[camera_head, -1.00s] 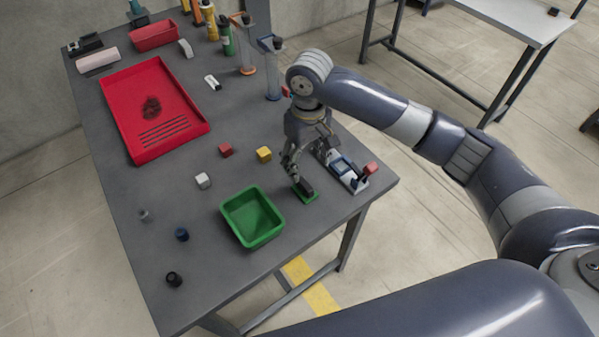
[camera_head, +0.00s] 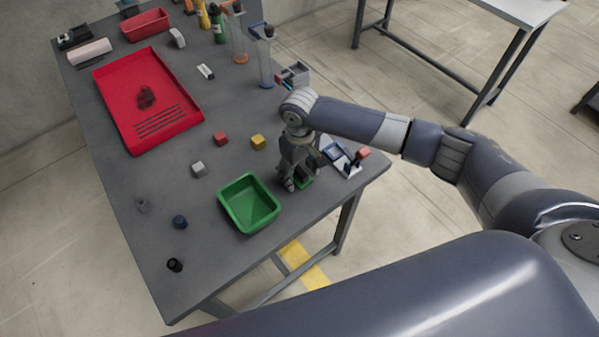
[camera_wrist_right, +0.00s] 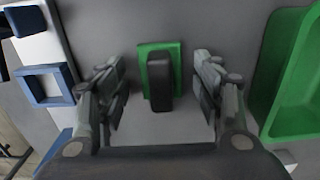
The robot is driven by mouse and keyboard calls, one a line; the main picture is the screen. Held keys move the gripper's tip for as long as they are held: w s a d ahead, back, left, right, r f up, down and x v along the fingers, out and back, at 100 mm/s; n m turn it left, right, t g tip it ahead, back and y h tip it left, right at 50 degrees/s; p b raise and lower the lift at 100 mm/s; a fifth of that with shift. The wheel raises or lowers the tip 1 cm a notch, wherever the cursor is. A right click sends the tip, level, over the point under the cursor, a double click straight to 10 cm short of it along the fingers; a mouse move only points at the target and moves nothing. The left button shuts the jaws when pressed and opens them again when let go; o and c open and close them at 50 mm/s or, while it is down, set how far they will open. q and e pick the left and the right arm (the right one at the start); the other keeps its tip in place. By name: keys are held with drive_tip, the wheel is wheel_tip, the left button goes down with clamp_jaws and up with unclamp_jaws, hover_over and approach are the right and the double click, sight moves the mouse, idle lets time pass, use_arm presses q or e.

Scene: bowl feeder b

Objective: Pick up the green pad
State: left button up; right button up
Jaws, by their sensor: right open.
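The green pad (camera_wrist_right: 147,52) is a small flat green piece on the table with a dark block (camera_wrist_right: 160,82) standing on it, seen in the right wrist view. In the head view the pad (camera_head: 304,182) is partly hidden by my right gripper (camera_head: 292,184). In the wrist view the right gripper (camera_wrist_right: 166,88) is open, one finger on each side of the pad and dark block, with gaps on both sides. The fingers do not appear to touch either one. My left gripper is not in view.
A green bin (camera_head: 250,203) stands just left of the gripper. A white and blue fixture (camera_head: 342,158) with a red block is close on the right, near the table edge. Yellow (camera_head: 258,142), red (camera_head: 220,138) and grey (camera_head: 198,169) cubes lie farther left.

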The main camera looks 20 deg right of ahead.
sight(299, 169)
drive_tip(key=shift+c, duration=0.8)
drive_tip(key=c, duration=1)
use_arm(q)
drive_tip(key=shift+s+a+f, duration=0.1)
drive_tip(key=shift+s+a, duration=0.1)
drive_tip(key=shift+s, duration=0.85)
use_arm(e)
drive_tip(key=shift+r, duration=0.1)
drive_tip(key=shift+r, duration=0.35)
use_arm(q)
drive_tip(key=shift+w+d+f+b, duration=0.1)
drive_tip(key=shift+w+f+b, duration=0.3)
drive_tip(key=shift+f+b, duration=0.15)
use_arm(e)
wheel_tip(299, 169, up, 9)
drive_tip(key=shift+r, duration=0.1)
